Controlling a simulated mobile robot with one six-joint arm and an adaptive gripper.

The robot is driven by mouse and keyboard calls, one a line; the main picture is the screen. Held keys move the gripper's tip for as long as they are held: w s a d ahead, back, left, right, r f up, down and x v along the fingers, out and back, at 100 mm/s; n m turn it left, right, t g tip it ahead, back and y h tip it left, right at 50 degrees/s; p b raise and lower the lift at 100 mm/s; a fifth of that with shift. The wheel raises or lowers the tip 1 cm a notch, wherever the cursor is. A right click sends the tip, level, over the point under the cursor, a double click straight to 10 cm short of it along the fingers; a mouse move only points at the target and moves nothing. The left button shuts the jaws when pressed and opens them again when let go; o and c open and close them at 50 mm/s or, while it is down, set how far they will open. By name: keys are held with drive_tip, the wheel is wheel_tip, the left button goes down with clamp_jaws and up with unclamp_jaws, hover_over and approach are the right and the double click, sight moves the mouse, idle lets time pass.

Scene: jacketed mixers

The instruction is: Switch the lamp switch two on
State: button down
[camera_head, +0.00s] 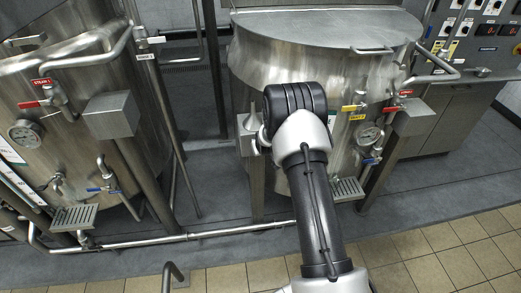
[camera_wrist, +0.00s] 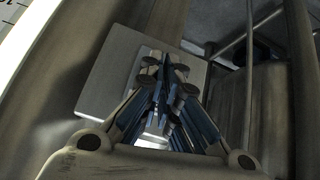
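My gripper (camera_wrist: 168,72) shows in the wrist view with its fingertips drawn together, and I see nothing held between them. Its tips are in front of a pale grey, square-faced box (camera_wrist: 108,75). Whether they touch it I cannot tell, and the fingers cover part of its face. A small grey box (camera_head: 248,138) shows just left of my arm, beside that mixer. No label reading lamp switch two is legible, and a switch lever is not clearly seen.
A second steel mixer (camera_head: 75,90) stands at the left with pipes, a gauge and a grey box (camera_head: 111,114). A control panel (camera_head: 480,30) with several knobs is at the upper right. A low pipe rail (camera_head: 190,237) crosses the front. Tiled floor (camera_head: 435,260) is open at lower right.

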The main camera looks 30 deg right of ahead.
drive_tip(key=shift+f, duration=0.1)
drive_tip(key=c, duration=1.8)
unclamp_jaws()
drive_tip(key=shift+o, duration=0.2)
drive_tip(key=v, duration=1.2)
